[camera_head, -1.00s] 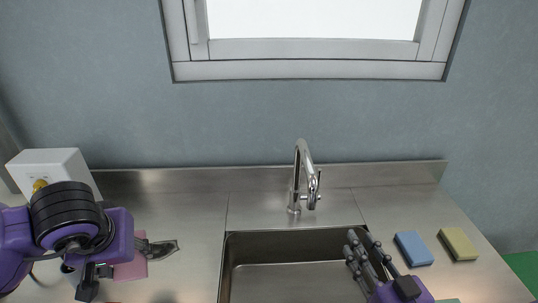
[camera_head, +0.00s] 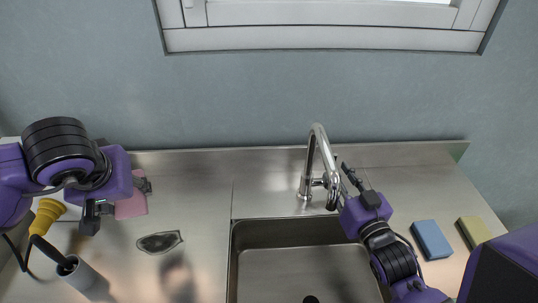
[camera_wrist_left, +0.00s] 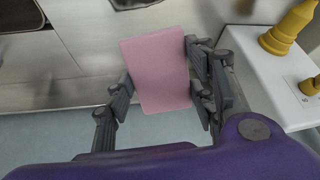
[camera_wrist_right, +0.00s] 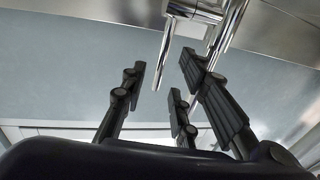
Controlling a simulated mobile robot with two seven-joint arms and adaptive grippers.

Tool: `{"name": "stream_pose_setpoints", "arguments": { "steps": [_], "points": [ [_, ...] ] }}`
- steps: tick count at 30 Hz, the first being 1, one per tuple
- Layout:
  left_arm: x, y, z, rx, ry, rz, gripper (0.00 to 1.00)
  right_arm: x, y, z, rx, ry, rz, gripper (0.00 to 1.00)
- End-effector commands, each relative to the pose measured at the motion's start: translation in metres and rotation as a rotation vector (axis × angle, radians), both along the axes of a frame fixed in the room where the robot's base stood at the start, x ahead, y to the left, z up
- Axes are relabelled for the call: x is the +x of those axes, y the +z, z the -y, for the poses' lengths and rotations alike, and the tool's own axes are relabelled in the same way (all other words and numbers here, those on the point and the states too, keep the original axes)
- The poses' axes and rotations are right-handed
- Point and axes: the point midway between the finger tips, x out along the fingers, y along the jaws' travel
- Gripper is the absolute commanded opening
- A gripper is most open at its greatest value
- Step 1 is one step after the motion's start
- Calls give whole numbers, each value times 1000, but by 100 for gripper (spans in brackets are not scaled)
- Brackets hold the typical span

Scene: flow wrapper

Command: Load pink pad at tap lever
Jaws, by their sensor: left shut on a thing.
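The pink pad (camera_head: 131,205) is in my left gripper (camera_head: 140,188), above the left part of the counter. In the left wrist view the pad (camera_wrist_left: 158,70) is gripped between the fingers of my left gripper (camera_wrist_left: 160,85). The chrome tap (camera_head: 318,150) stands behind the sink; its lever is hard to make out in the head view. My right gripper (camera_head: 350,178) is at the tap's right side. In the right wrist view its fingers are apart and empty, with chrome tap parts (camera_wrist_right: 208,18) just beyond them; contact cannot be told.
The steel sink (camera_head: 235,262) opens in front of the tap. A blue pad (camera_head: 431,240) and a yellow pad (camera_head: 474,231) lie at the right. A yellow cone-shaped part (camera_head: 46,215) and a grey cylinder (camera_head: 84,277) are at the left.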

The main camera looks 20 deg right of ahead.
Motion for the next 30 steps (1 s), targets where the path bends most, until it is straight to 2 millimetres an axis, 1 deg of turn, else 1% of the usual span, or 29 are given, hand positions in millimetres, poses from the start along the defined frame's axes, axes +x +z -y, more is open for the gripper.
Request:
{"name": "stream_pose_setpoints", "arguments": {
  "steps": [1,3,7,11,18,19,25,30],
  "points": [
    [0,8,0,0,0,10,30,11,4,0,0,1,7,28],
    [1,11,0,0,0,15,30,21,3,1,0,1,5,28],
    [1,16,0,0,0,21,30,33,2,1,0,1,3,28],
    [1,17,0,0,0,23,30,39,0,2,-1,0,0,28],
    [1,17,0,0,0,22,30,39,-1,2,-1,0,-1,28],
    [1,17,0,0,0,22,30,39,-1,2,-1,0,-1,27],
    [1,17,0,0,0,22,30,39,0,2,-1,0,-1,0],
    [1,17,0,0,0,22,30,39,0,2,-1,0,-1,0]
  ]
}}
